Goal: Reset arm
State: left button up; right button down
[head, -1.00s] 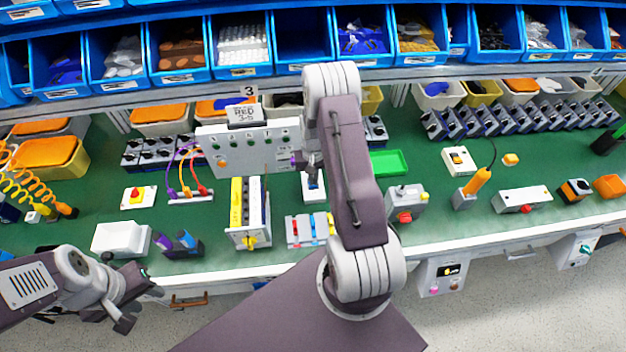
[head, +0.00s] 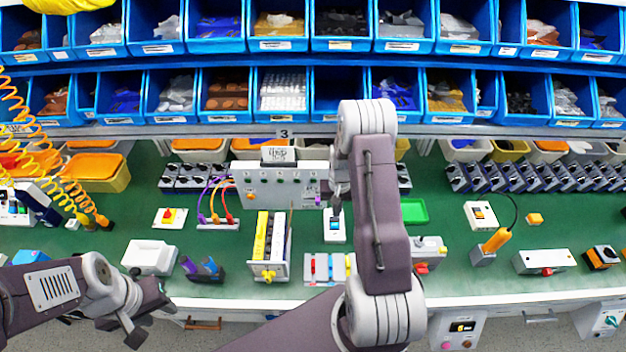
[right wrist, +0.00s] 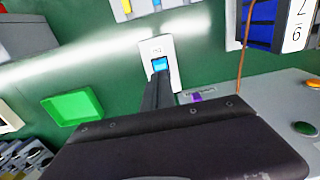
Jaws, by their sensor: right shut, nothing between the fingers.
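A grey upright panel (head: 262,188) with a row of small knobs and lamps stands on the bench. A purple knob (head: 318,200) sits at its lower right corner. My right gripper (head: 336,200) is shut and empty, just right of the panel. In the right wrist view its closed fingers (right wrist: 158,88) point toward a white box with a blue rocker switch (right wrist: 160,64); contact cannot be judged there.
A box with a red and yellow knob (head: 170,217) and a white tray (head: 150,257) are on the left. A green tray (head: 414,211) and a grey box with a red button (head: 428,252) are on the right. Blue bins (head: 282,90) line the back.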

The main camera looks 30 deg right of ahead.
jog(key=shift+a, duration=0.1)
jog(key=w+a+r+n+t+b, duration=0.2)
jog(key=w+a+r, duration=0.35)
jog(key=r, duration=0.25)
jog(key=s+a+r+n, duration=0.2)
jog(key=s+a+r, duration=0.4)
jog(key=a, duration=0.3)
jog(key=s+a+f+n, duration=0.1)
jog(key=s+a, duration=0.1)
jog(key=s, duration=1)
jog(key=shift+a+n+g, duration=0.2)
jog(key=shift+n+g, duration=0.1)
jog(key=shift+g, duration=0.1)
jog(key=shift+s, duration=0.2)
